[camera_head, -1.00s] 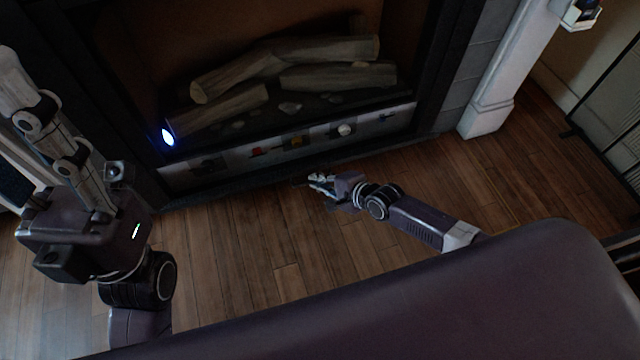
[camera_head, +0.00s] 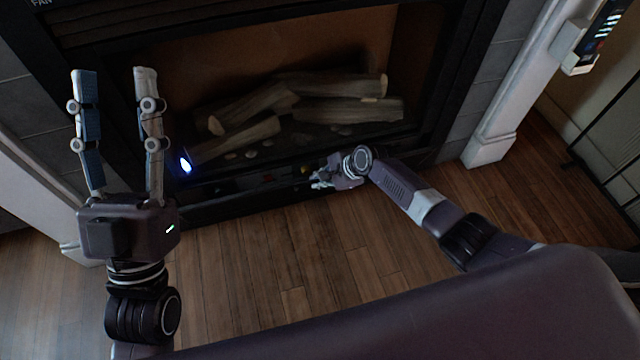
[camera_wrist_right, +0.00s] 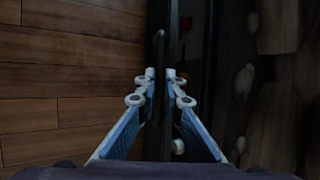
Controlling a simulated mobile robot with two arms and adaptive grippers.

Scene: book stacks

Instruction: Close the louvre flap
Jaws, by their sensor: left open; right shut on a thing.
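The louvre flap (camera_head: 240,203) is a long dark strip along the bottom of the fireplace. It stands partly raised in front of the control strip, and a gap still shows above it. My right gripper (camera_head: 318,181) is at the flap's right part, shut on its edge. In the right wrist view the flap's thin dark edge (camera_wrist_right: 159,48) runs between the fingertips (camera_wrist_right: 160,82). My left gripper (camera_head: 115,73) is open and empty, fingers up, in front of the fireplace's left side.
The control strip (camera_head: 268,178) with small coloured knobs is partly hidden behind the flap. Logs (camera_head: 335,110) lie in the firebox above, near a bright blue light (camera_head: 185,164). A white pillar (camera_head: 490,135) stands at right. The wooden floor (camera_head: 270,270) in front is clear.

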